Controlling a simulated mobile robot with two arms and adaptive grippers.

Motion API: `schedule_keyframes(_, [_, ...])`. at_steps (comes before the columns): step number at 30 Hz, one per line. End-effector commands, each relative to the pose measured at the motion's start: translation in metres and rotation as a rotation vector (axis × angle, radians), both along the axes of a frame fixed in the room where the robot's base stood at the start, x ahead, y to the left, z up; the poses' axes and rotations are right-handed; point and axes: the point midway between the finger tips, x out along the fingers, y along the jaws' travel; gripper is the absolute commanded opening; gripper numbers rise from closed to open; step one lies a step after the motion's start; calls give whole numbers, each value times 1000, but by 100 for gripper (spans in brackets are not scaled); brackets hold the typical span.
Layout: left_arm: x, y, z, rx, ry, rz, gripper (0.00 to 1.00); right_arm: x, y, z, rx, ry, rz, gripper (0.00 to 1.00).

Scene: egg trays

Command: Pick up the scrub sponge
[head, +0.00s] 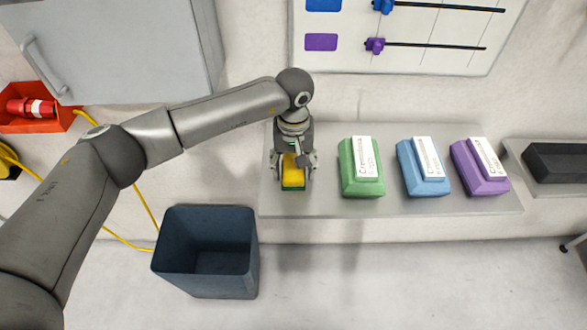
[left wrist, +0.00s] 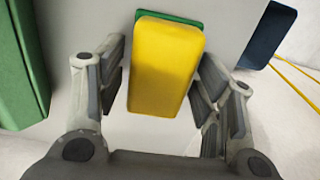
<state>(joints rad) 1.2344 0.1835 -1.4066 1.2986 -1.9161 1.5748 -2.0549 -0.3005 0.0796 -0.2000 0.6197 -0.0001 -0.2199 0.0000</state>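The scrub sponge (head: 293,180) is a yellow block with a green layer beneath it, lying on the grey shelf (head: 400,207) at its left end. It also shows in the middle of the left wrist view (left wrist: 165,68). My left gripper (head: 293,172) is over the sponge, with one finger on each side. The fingers look spread, with a narrow gap on the left side; contact on the right side is unclear. The gripper hides the sponge's back part in the head view. My right gripper is in neither view.
Green (head: 361,170), blue (head: 422,170) and purple (head: 480,168) labelled packs stand in a row to the right on the shelf. A dark blue bin (head: 207,285) stands on the floor below left. A board with sliders (head: 400,62) is behind.

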Motion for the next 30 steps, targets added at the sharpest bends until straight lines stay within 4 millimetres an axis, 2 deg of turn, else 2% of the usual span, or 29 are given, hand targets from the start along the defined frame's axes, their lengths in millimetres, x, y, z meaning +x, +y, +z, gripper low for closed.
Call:
schedule_keyframes(1, [0, 0, 0, 0, 0, 0, 50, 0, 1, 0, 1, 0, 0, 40])
schedule_keyframes(6, [0, 0, 0, 0, 0, 0, 28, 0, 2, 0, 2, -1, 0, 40])
schedule_keyframes(8, [0, 0, 0, 0, 0, 0, 22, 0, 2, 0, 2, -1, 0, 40])
schedule_keyframes(15, [0, 0, 1, 0, 0, 0, 22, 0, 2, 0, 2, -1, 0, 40])
schedule_keyframes(20, [0, 0, 10, -1, -1, 0, 22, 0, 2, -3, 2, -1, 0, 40])
schedule_keyframes(25, [1, 1, 34, -2, -4, 1, 22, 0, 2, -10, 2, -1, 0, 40])
schedule_keyframes(30, [-10, 31, 66, -1, -8, 2, 22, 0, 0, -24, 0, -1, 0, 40])
